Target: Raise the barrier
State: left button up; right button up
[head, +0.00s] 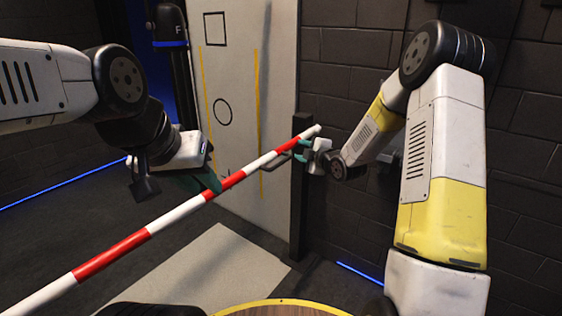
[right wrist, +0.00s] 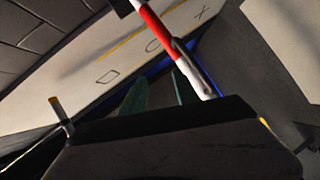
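The barrier is a long red-and-white striped pole (head: 125,245). It runs from the lower left of the head view up to a dark post (head: 299,200) at centre right. The pole also crosses the top of the right wrist view (right wrist: 160,35). My left gripper (head: 208,182) is beside the middle of the pole, its teal finger overlapping it in the picture; I cannot tell contact or opening. My right gripper (head: 302,150) is near the pole's post end, its teal fingers apart. In the right wrist view, those fingers (right wrist: 158,92) show a gap, with the pole passing to their right.
A pale panel (head: 235,90) with a black square, a circle and yellow lines stands behind the pole. A dark handle (head: 275,163) shows near the post. A dark column marked F (head: 172,60) stands at the back left. A round wooden top (head: 280,308) lies at the bottom.

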aim_at(281, 163)
jog(key=a+f+n+t+y, duration=0.3)
jog(key=f+n+y, duration=0.1)
jog(key=f, duration=0.6)
jog(key=shift+t, duration=0.3)
jog(key=x, duration=0.7)
jog(key=shift+w+a, duration=0.2)
jog(key=shift+a, duration=0.15)
grip_shut()
dwell(0.3)
